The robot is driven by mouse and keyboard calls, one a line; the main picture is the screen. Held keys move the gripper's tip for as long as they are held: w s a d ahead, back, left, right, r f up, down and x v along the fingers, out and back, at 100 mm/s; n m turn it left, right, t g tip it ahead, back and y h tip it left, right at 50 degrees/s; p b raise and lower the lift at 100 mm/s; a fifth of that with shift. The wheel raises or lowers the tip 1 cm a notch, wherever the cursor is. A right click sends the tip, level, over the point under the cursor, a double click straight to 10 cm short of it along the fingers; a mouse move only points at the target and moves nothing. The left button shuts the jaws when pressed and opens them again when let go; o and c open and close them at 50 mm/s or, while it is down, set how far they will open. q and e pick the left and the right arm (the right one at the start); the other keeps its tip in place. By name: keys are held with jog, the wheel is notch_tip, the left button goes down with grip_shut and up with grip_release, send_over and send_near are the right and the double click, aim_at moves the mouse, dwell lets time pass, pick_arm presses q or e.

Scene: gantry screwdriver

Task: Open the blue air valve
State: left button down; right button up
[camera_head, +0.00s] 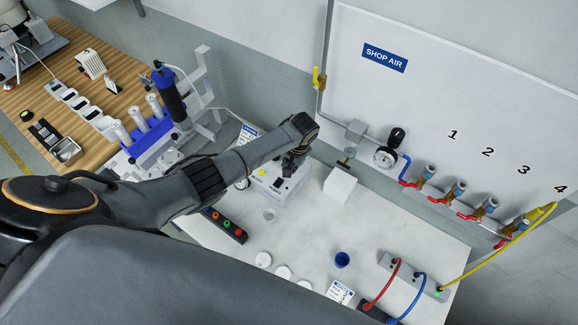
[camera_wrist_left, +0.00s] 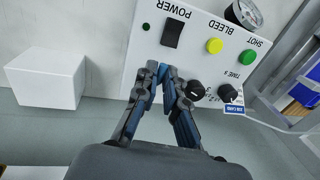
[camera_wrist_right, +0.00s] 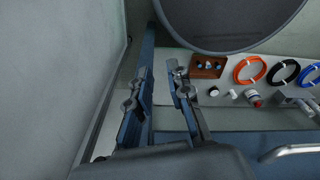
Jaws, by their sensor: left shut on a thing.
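A blue curved piece (camera_head: 404,167) sits by the gauge on the wall air line; I cannot tell if it is a lever or a hose. Several valves with red levers (camera_head: 437,201) stand in a row under numbers 1 to 4. A yellow lever (camera_head: 318,78) is on the pipe higher up. My left gripper (camera_head: 291,164) is over the white control box (camera_head: 279,187), left of these valves. In the left wrist view its fingertips (camera_wrist_left: 159,71) nearly meet in front of the panel; what they grip is hidden. My right gripper (camera_wrist_right: 161,85) is open and empty, away from the valves.
A white block (camera_head: 340,186) stands right of the control box. A blue cup (camera_head: 342,260), several white discs and a grey manifold (camera_head: 412,277) with red, blue and yellow hoses occupy the bench. A blue-based dispenser rack (camera_head: 150,140) stands left. The bench's middle is mostly clear.

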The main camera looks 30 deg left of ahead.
pick_arm(q)
jog(key=c, duration=1.4)
grip_release()
jog(key=shift+c, duration=0.2)
jog(key=shift+r, duration=0.15)
notch_tip(320, 180, up, 12)
jog(key=d, duration=0.2)
jog(key=shift+d+f, duration=0.15)
jog(key=shift+f, duration=0.05)
jog(key=shift+s+f, duration=0.1)
jog(key=shift+s, duration=0.05)
